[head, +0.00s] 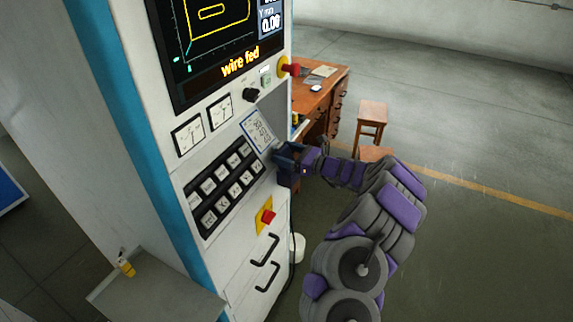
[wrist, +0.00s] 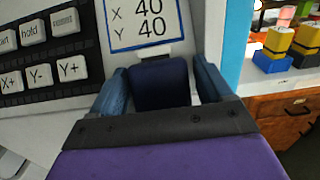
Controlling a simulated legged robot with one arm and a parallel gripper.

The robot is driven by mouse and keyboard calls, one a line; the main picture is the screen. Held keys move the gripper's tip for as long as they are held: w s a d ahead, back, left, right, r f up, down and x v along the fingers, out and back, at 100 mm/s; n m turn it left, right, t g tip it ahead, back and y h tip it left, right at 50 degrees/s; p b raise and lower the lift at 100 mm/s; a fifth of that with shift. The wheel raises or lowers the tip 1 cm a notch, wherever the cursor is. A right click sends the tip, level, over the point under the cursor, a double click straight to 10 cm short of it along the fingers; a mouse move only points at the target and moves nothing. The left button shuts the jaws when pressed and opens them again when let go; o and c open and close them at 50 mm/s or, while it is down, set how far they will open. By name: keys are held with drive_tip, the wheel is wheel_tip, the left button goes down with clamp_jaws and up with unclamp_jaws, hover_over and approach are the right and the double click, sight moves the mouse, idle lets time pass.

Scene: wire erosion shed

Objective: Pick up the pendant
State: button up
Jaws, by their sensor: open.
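A dark navy block (wrist: 160,84), which looks like the pendant, stands between my two fingers in the wrist view, just under a blue-edged card. Most of its lower part is hidden behind my gripper's dark crossbar. My gripper (wrist: 160,88) is open, with one blue finger on each side of the block. I cannot tell whether the fingers touch it. In the head view my gripper (head: 284,166) is at the right edge of the machine front, and the pendant cannot be made out clearly there.
The blue-edged card (head: 258,131) is on the machine, right of the key panel (head: 223,187). A red-and-yellow stop button (head: 266,217) sits lower. A wooden desk (head: 318,97) and stool (head: 372,112) stand behind. A small shelf (head: 160,295) juts out front left. Open floor lies right.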

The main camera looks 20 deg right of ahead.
drive_tip(key=c, duration=1)
drive_tip(key=shift+r, duration=0.15)
